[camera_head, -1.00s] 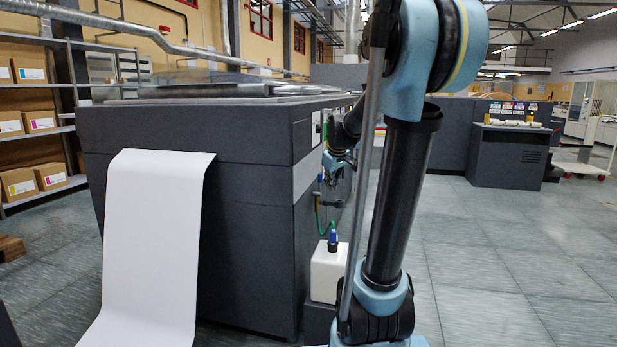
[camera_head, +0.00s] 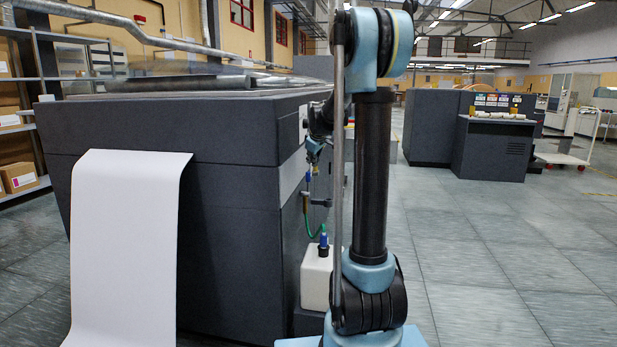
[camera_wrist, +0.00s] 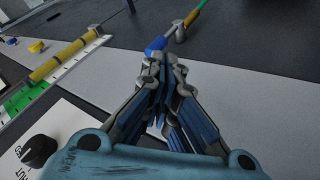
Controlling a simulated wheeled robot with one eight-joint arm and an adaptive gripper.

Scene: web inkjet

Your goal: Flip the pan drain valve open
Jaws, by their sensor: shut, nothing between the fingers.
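The pan drain valve shows in the wrist view as a blue lever (camera_wrist: 156,46) beside a grey fitting on a pipe with a brass-coloured section (camera_wrist: 196,13). My gripper (camera_wrist: 165,62) is shut and empty, its fingertips right by the blue lever. I cannot tell whether they touch it. In the head view my gripper (camera_head: 314,152) is small and partly dark, just above the blue part of the valve (camera_head: 308,173) on the machine's side. A green hose (camera_head: 312,226) runs down from there to a white jug (camera_head: 316,277) with a blue-topped cap.
The dark grey machine (camera_head: 230,240) stands left of my arm, with a white paper sheet (camera_head: 125,240) hanging over its end. In the wrist view a black knob (camera_wrist: 38,150) and a yellow cylinder (camera_wrist: 62,60) lie to the left. Open floor (camera_head: 500,270) lies to the right.

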